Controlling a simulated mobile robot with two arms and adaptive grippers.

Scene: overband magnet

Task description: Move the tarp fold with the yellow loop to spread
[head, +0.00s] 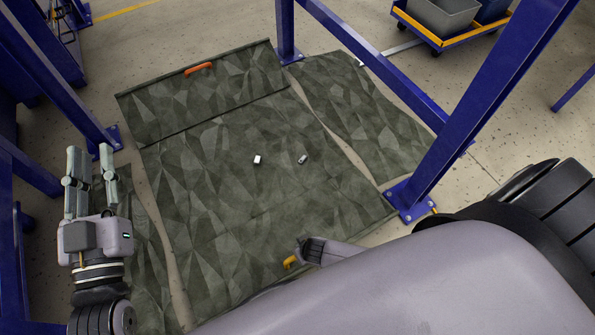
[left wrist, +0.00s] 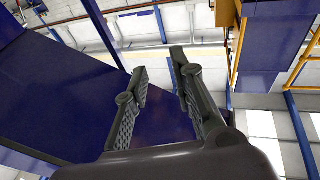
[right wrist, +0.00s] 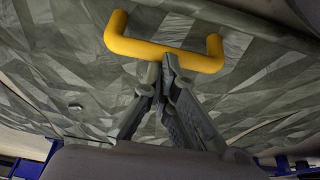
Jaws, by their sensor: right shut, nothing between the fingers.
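A grey-green tarp (head: 215,215) lies on the floor. The yellow loop (head: 291,262) is at its near edge, partly hidden behind my right arm, so I cannot make out the fold there. In the right wrist view the yellow loop (right wrist: 165,50) stands on grey tarp (right wrist: 105,90). My right gripper (right wrist: 158,68) is shut and empty, its tips at the loop's bar; I cannot tell whether they touch it. Its dark fingers (head: 309,246) also show beside the loop in the head view. My left gripper (head: 90,160) is open and empty above the left side strip; it also shows in the left wrist view (left wrist: 158,65).
A far tarp flap (head: 235,85) carries an orange loop (head: 199,68). Two small objects, a white one (head: 257,160) and a grey one (head: 302,160), lie mid-tarp. Blue frame posts (head: 465,125) stand around it. A cart with bins (head: 445,18) is at the back right.

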